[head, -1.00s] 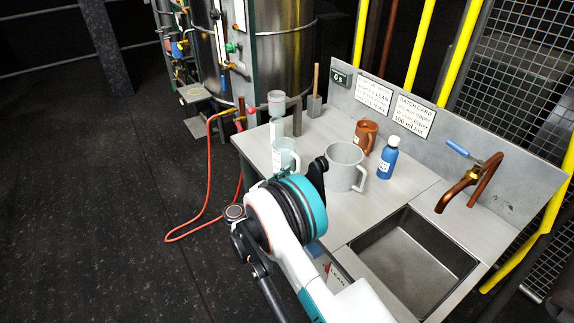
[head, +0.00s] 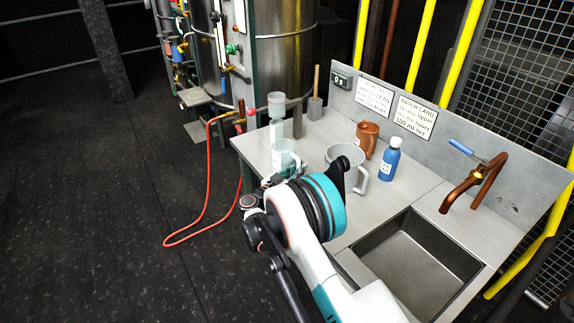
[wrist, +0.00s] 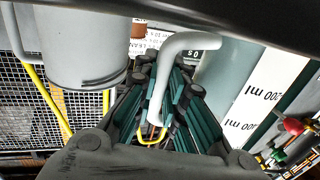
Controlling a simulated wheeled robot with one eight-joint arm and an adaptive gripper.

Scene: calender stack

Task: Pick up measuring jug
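The measuring jug (head: 286,157) is a clear, bluish jug standing near the left edge of the worktop in the head view. In the wrist view its translucent wall with a white ml scale (wrist: 268,88) fills the right side. Its pale grey handle (wrist: 182,43) runs down between the fingers of my gripper (wrist: 163,85). The fingers are on either side of the handle; I cannot tell whether they touch it. In the head view my arm hides most of the gripper and the jug's lower right side.
A big grey jug (head: 338,153) stands right of the measuring jug, close to my fingers, and in the wrist view (wrist: 82,50). A copper mug (head: 367,138) and a blue bottle (head: 389,160) stand behind. The sink (head: 415,255) and copper tap (head: 478,185) are at the right.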

